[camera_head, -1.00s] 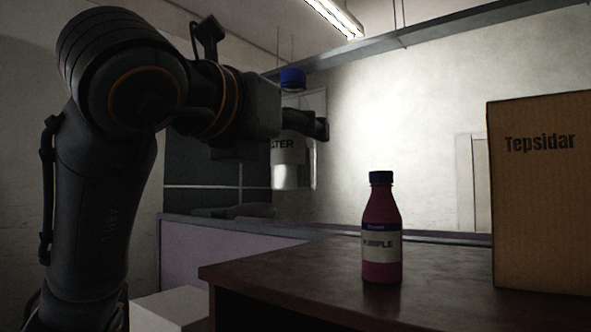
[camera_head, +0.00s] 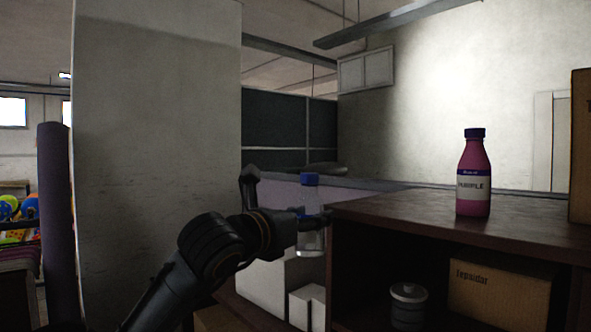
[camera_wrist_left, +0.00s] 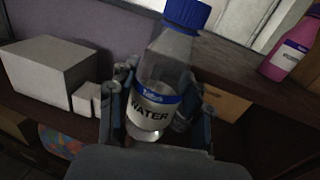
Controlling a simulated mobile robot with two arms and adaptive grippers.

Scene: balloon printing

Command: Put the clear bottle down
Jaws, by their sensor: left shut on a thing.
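The clear bottle (camera_head: 311,240) has a blue cap and, in the left wrist view, a label reading WATER (camera_wrist_left: 150,112). My left gripper (camera_head: 308,218) is shut around its body, one finger on each side in the left wrist view (camera_wrist_left: 160,115). In the head view the bottle is upright and just left of the dark wooden shelf unit (camera_head: 420,207), its base below the level of the top. Part of the bottle is hidden by the gripper. My right gripper is in neither view.
A purple bottle (camera_head: 474,175) stands on the shelf top, also in the left wrist view (camera_wrist_left: 290,48). A cardboard box (camera_head: 580,150) is at the right edge. A lidded jar (camera_head: 408,305) and a small box (camera_head: 500,292) sit inside the shelf. White boxes (camera_head: 307,305) are below the bottle.

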